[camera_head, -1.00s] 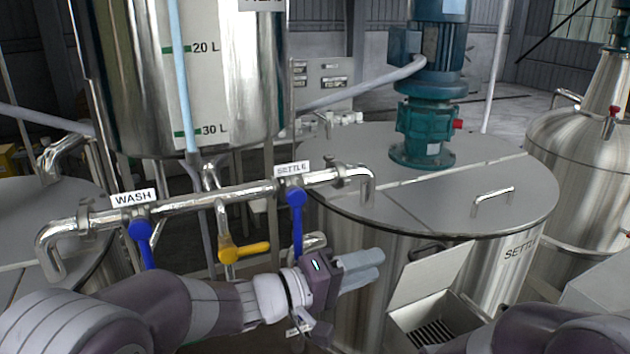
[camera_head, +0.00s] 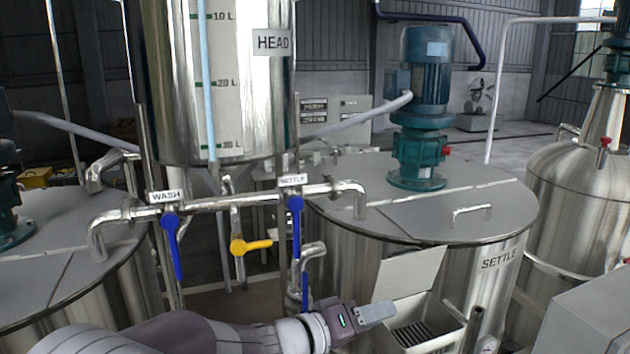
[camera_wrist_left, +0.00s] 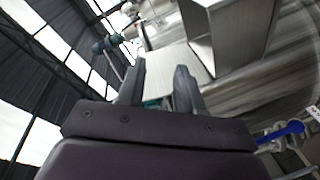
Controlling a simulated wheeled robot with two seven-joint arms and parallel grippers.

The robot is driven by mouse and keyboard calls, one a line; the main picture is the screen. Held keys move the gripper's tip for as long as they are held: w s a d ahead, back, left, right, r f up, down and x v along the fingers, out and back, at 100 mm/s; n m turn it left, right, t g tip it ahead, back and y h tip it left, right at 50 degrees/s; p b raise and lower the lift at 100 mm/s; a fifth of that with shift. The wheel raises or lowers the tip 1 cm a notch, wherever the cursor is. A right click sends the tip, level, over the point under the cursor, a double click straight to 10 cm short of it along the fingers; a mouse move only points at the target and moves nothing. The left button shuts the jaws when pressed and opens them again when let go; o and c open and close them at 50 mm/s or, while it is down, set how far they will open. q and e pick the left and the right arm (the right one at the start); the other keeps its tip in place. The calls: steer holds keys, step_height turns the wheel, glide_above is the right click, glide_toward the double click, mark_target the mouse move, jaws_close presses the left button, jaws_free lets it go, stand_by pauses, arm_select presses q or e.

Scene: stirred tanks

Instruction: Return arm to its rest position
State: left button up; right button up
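My left arm comes in along the bottom of the head view. Its gripper (camera_head: 376,312) points right, in front of the SETTLE tank's wall and just left of the open-lidded box. In the left wrist view, the two fingers (camera_wrist_left: 159,88) stand apart with nothing between them, so it is open and empty. It is below the valve pipe and touches no handle that I can see. My right arm and its gripper do not show.
The valve pipe (camera_head: 235,201) carries two blue handles, WASH (camera_head: 172,245) and SETTLE (camera_head: 296,225), and a yellow handle (camera_head: 251,246) hangs below. The SETTLE tank (camera_head: 500,262) and the open box (camera_head: 432,338) stand close to my gripper. The HEAD vessel (camera_head: 260,100) is above.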

arm_select(q)
steer(key=a+f+m+y+b, duration=0.1)
steer(key=a+f+y+b, duration=0.2)
steer(key=a+f+y, duration=0.95)
steer(key=s+a+f+g+y+b, duration=0.1)
steer(key=s+a+f+g+b, duration=0.2)
steer(key=s+a+f+b, duration=0.2)
steer(key=s+a+f+n+g+b, duration=0.1)
steer(key=s+a+f+g+b, duration=0.2)
steer(key=s+a+f+b, duration=0.3)
steer(key=s+a+f, duration=0.4)
steer(key=s+f, duration=0.3)
steer(key=f, duration=0.2)
steer(key=shift+s+a+f+n+g+y, duration=0.25)
steer(key=shift+s+f+n+g+y, duration=0.05)
steer(key=shift+g+y, duration=0.1)
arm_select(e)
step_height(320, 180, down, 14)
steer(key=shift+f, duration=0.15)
arm_select(q)
steer(key=shift+s, duration=0.1)
